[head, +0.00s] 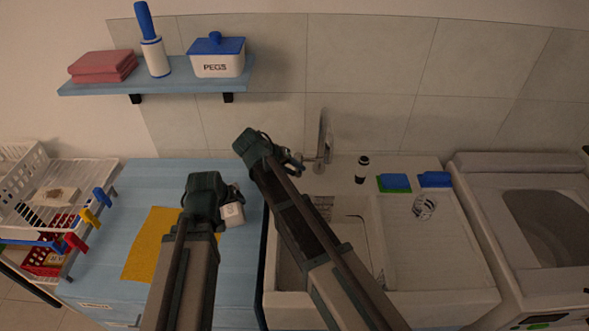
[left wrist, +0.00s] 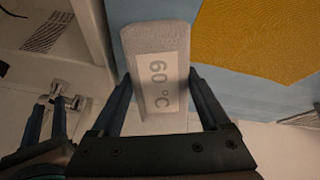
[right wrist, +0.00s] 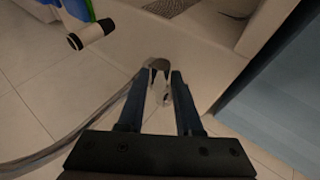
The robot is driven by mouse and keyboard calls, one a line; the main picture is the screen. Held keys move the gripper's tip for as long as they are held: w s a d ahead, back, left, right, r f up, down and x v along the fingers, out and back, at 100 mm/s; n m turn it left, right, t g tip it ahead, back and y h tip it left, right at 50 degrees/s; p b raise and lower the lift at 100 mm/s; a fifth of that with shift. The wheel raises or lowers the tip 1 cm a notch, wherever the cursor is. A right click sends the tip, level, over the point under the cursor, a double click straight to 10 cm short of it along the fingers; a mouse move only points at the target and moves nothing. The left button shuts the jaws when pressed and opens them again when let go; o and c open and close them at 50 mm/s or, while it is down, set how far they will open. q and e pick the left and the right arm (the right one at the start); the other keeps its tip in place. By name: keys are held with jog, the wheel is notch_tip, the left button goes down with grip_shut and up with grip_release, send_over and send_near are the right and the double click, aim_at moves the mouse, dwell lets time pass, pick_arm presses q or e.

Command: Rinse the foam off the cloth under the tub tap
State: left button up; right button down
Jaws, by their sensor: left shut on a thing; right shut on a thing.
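My left gripper (head: 232,198) is shut on a thick grey piece (head: 233,215), seemingly the cloth, with a white "60 °C" label. The left wrist view shows the grey piece (left wrist: 150,40) between the fingers; I cannot tell foam from its pale surface. It is over the blue counter, left of the white tub (head: 287,292). The chrome tap (head: 323,138) stands at the tub's back edge. My right gripper (head: 288,160) is beside it, shut on a small chrome part, seemingly the tap's lever (right wrist: 160,72). Water flow cannot be made out.
A mustard cloth (head: 150,245) lies flat on the blue counter (head: 160,175). A white rack (head: 75,170) is at left, a washing machine (head: 500,180) at right.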

dwell(0.3)
pick_arm(q)
jog(key=shift+r+p, duration=0.85)
jog(key=shift+r, duration=0.05)
pick_arm(e)
jog(key=shift+w+r+g, duration=0.25)
jog(key=shift+r+g, duration=0.15)
jog(key=shift+r, duration=0.2)
pick_arm(q)
jog(key=shift+f, duration=0.15)
pick_arm(e)
jog(key=shift+f, duration=0.15)
jog(key=c, duration=0.6)
grip_release()
jog(key=shift+s, duration=0.1)
pick_arm(q)
notch_tip(320, 180, up, 9)
jog(key=p, duration=0.8)
jog(key=shift+f, duration=0.2)
jog(key=shift+r+p, duration=0.5)
jog(key=shift+p, duration=0.15)
pick_arm(e)
jog(key=shift+v, duration=6.05)
